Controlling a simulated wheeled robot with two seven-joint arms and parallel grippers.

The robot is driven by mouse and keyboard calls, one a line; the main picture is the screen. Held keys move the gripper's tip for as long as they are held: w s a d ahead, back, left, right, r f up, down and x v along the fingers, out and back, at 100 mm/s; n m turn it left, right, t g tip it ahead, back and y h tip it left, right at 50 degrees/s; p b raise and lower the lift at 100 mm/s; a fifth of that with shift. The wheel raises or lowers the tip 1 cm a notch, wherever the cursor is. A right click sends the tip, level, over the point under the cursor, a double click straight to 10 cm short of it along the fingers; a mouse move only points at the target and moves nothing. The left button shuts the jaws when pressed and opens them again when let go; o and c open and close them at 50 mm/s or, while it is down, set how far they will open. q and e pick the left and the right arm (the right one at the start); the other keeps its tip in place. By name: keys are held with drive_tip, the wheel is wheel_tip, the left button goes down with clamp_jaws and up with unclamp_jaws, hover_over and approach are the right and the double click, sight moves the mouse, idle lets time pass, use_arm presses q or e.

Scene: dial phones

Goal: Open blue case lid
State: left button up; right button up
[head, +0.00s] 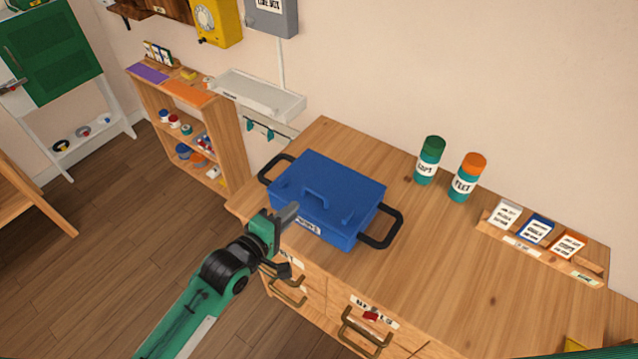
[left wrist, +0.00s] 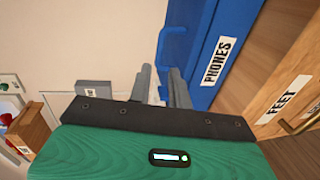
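The blue case (head: 340,180) stands on the wooden cabinet top with its lid shut. It has a blue grip on the lid and black handles at its left and right ends. Its front label, reading PHONES, shows in the left wrist view, where the case's blue front (left wrist: 235,25) lies just beyond the fingers. My left gripper (head: 289,215) is at the case's front left, near the lid's edge. Its fingers (left wrist: 162,85) are a small gap apart with nothing between them. I cannot tell whether a finger touches the case. My right gripper is out of view.
A green-capped jar (head: 430,160) and an orange-capped jar (head: 467,178) stand right of the case. A wooden card rack (head: 540,245) is farther right. Drawers with handles (head: 365,330) are below. The cabinet top (head: 430,260) is clear right of the case.

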sight(313, 193)
use_arm(q)
drive_tip(key=p+x, duration=0.2)
drive_tip(key=x, duration=1)
drive_tip(key=shift+a, duration=0.1)
drive_tip(key=shift+c, duration=0.2)
clamp_jaws()
